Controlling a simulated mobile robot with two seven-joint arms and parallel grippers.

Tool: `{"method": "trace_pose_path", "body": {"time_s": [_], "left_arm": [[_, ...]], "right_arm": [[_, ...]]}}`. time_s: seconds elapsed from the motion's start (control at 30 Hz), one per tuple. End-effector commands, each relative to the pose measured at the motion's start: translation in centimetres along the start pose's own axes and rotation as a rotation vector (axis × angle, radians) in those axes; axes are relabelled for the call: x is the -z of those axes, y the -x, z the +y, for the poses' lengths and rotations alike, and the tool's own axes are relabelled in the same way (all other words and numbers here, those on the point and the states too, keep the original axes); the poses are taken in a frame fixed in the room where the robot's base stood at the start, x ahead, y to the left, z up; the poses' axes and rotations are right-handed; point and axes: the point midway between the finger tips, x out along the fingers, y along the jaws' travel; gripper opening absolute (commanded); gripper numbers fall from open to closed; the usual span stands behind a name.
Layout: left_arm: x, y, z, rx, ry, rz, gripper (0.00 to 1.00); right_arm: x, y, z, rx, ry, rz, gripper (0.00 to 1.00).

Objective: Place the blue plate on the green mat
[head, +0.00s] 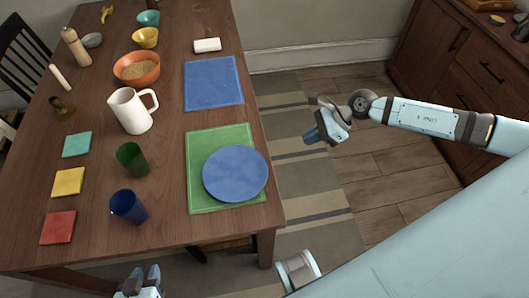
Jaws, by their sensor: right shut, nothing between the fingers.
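The blue plate (235,174) lies flat on the green mat (207,143), toward its lower right. Bare mat shows at the top, left and bottom. My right gripper (312,136) is shut and empty, right of the table and apart from the plate, over the floor. My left gripper (143,276) is at the bottom edge of the view, below the near side of the table. It is partly cut off, and I cannot tell whether it is open.
A blue mat (213,84) lies behind the green one. A white pitcher (130,111), green cup (131,158), blue cup (127,206) and orange bowl (136,69) stand to the left. A wooden cabinet (462,60) is at right. The floor beside the table is clear.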

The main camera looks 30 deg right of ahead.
Motion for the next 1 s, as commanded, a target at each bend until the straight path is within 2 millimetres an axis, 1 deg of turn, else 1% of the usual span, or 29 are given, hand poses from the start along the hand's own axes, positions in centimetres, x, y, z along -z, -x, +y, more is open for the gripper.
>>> {"method": "trace_pose_path", "body": {"time_s": [0.07,0.17,0.37,0.5,0.57,0.6,0.7,0.8,1.0], "left_arm": [[0.1,0.0,0.3,-0.005,0.003,0.003,0.34],[0.2,0.1,0.5,-0.008,0.005,0.003,0.34],[0.3,0.1,0.6,-0.005,0.008,0.003,0.34],[0.2,0.1,0.4,-0.001,0.006,0.000,0.34],[0.1,0.1,0.3,0.000,0.004,-0.002,0.34],[0.2,0.2,0.2,0.001,0.002,-0.003,0.34],[0.2,0.4,0.0,0.003,-0.007,-0.003,0.34],[0.4,0.5,-0.1,0.003,-0.014,0.003,0.34],[0.5,0.6,-0.2,0.004,-0.017,0.004,0.34]], "right_arm": [[0.4,-0.2,-0.2,0.000,0.023,0.021,0.00],[0.3,-1.4,-0.2,-0.001,0.025,0.021,0.00],[0.3,-5.5,-0.1,-0.001,0.021,0.016,0.00],[0.3,-8.5,-0.2,0.000,0.021,0.017,0.00],[0.4,-9.7,-0.1,-0.001,0.019,0.017,0.00],[-0.1,-10.2,-0.1,-0.001,0.022,0.016,0.00],[-1.3,-11.2,-0.1,0.000,0.022,0.016,0.00],[-1.9,-12.0,-0.1,0.000,0.021,0.017,0.00],[-2.3,-12.6,-0.1,0.000,0.020,0.019,0.00]]}}
